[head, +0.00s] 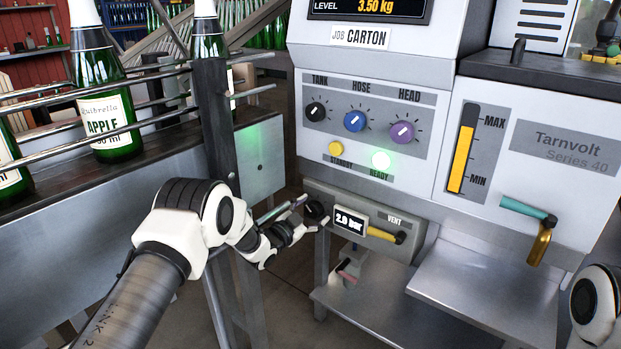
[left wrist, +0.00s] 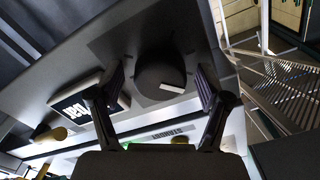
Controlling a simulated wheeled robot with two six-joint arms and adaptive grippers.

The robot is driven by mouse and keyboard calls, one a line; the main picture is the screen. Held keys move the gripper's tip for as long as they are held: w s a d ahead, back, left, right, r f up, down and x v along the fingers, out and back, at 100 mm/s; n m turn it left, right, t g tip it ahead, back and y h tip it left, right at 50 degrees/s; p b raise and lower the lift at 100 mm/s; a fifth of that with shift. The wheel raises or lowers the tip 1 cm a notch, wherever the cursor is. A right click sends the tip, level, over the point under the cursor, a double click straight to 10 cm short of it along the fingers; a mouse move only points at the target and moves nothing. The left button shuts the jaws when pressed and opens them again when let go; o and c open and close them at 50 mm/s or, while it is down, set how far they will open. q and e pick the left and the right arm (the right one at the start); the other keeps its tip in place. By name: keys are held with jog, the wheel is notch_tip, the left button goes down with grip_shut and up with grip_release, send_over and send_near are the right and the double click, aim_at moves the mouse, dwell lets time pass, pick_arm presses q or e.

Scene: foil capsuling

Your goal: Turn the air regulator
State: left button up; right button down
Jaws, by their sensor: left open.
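The air regulator is a round black knob (head: 315,209) at the left end of the grey panel, beside a display (head: 350,222) that seems to read 2.0 bar. My left gripper (head: 311,213) is at the knob with its fingers apart. In the left wrist view the knob (left wrist: 158,76) with its white mark sits between the two open fingertips (left wrist: 160,88). Gaps show on both sides, so the fingers look around it but apart from it. My right gripper is outside the views; only a part of my right arm shows at the right edge.
A yellow-tipped vent lever (head: 385,236) is right of the display. Above are the tank, hose (head: 354,121) and head knobs, and a lit green ready lamp (head: 381,160). A brass tap (head: 540,243) is at right. A bottle conveyor rail (head: 140,125) and dark post stand left of my gripper.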

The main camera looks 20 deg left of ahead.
pick_arm(q)
jog(key=n, duration=0.6)
jog(key=p+v, duration=0.2)
jog(key=v, duration=0.6)
jog(key=w+d+r+n, duration=0.1)
jog(key=w+r+n, duration=0.1)
jog(key=r+n, duration=0.1)
jog(key=w+r+n, duration=0.2)
jog(key=r+n, duration=0.2)
jog(key=n, duration=0.1)
jog(key=w+d+r+n+b, duration=0.1)
jog(key=w+r+n, duration=0.1)
jog(key=r+n, duration=0.1)
jog(key=shift+w+d+r+n+t+h, duration=0.15)
jog(key=shift+d+r+n+t+h, duration=0.15)
jog(key=shift+n, duration=0.4)
